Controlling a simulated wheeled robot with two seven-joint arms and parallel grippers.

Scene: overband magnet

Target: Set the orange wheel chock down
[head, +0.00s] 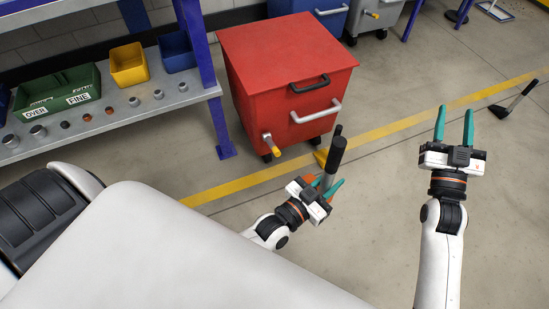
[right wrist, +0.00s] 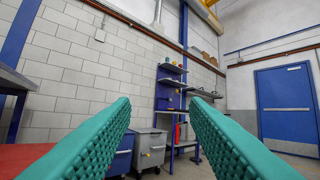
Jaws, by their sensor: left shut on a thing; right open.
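My left gripper (head: 326,186) is in the middle of the head view, in front of the red bin. It is shut on the orange wheel chock, whose dark upright handle (head: 336,153) rises past the fingers. Only a little orange shows beside the left finger; the rest of the chock is hidden behind the gripper. I cannot tell whether it touches the floor. My right gripper (head: 454,124) is open and empty over the floor to the right. Its two teal fingers stand apart in the right wrist view (right wrist: 160,125).
A red bin (head: 285,65) on casters stands just beyond my left gripper. A shelf (head: 125,115) with small tubs is at left. A yellow line (head: 405,122) crosses the floor. A black chock-like thing with a handle (head: 512,102) lies at far right. Floor between is clear.

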